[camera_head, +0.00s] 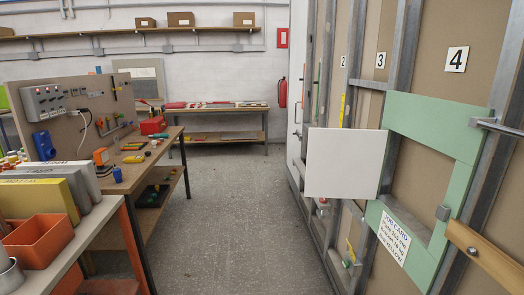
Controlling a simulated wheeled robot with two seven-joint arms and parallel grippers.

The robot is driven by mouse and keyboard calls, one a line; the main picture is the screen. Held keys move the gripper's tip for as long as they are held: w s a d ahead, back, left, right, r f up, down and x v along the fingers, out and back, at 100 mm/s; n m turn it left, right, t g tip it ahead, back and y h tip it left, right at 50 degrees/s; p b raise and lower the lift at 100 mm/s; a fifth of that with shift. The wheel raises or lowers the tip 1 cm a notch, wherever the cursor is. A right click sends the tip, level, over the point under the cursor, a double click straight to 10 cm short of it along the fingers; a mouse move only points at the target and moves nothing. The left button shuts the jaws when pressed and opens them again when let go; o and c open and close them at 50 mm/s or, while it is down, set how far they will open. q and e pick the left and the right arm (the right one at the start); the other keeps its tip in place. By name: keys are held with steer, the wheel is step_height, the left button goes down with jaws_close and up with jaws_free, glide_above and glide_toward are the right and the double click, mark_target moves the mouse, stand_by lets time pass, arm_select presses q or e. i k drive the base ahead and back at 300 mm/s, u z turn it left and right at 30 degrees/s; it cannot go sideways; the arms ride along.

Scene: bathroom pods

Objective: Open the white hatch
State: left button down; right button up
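The white hatch (345,163) is a plain, flat, square panel. It stands out from the right-hand wall into the aisle, its face towards me. Its right edge meets the left side of a green frame (432,122) on the wall. The opening in this frame is uncovered and shows brown board (420,178) behind. The hatch looks swung open, roughly square to the wall. I see no handle on the face towards me; its far face is hidden. Neither of my grippers is in view.
A wooden rail (490,256) and a metal handle (497,127) jut from the wall at near right. A workbench (150,160) and a front table with an orange bin (38,240) line the left. The grey floor (235,215) between is clear.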

mark_target(342, 163)
steer(key=u, duration=0.1)
steer(key=i, duration=0.8)
steer(key=z, duration=0.5)
steer(key=i, duration=0.5)
steer(key=z, duration=0.4)
